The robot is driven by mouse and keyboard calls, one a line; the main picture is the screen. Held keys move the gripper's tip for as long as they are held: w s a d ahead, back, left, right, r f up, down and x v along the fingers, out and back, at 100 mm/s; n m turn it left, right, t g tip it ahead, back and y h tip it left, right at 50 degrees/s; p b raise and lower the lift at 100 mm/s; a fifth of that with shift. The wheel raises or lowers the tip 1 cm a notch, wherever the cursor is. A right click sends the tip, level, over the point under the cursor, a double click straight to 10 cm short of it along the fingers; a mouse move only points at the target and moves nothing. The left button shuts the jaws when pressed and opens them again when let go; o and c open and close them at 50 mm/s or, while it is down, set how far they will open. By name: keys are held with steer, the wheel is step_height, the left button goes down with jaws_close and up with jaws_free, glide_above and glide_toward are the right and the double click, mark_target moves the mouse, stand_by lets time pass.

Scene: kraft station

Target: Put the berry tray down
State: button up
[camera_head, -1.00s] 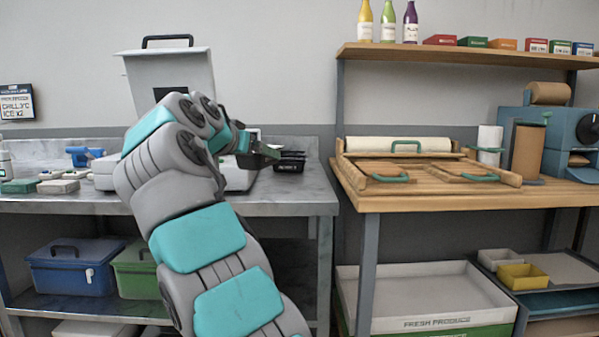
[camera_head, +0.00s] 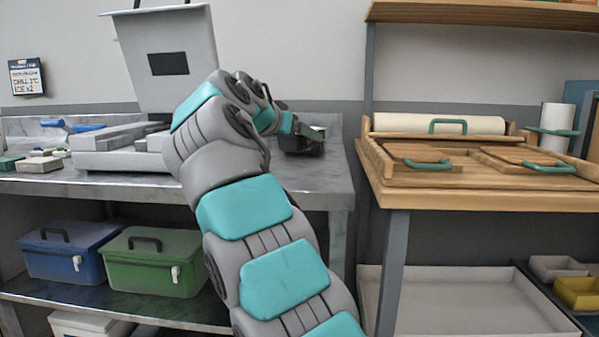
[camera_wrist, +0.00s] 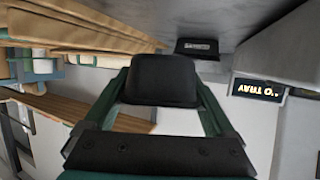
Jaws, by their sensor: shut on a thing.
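In the wrist view my gripper (camera_wrist: 162,88) has its green fingers shut on a black object, which I take to be the berry tray (camera_wrist: 160,80). Its dark end face fills the space between the fingers, and any berries are hidden. In the head view my gripper (camera_head: 297,128) is at the right end of the metal bench, and a dark tray shape (camera_head: 303,146) shows just below and beside it. I cannot tell whether it touches the bench. Another black tray with a pale label (camera_wrist: 197,47) lies on the grey bench top beyond the held one in the wrist view.
A grey machine with a raised lid (camera_head: 165,62) stands left of my arm on the metal bench (camera_head: 325,180). A wooden table (camera_head: 470,197) stands right across a gap.

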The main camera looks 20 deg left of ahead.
mark_target(297, 176)
steer(key=shift+f+b, duration=1.05)
steer(key=shift+f, duration=1.95)
steer(key=o, duration=1.2)
steer(key=v, duration=1.2)
steer(key=shift+b, duration=0.35)
steer(key=shift+s, duration=0.1)
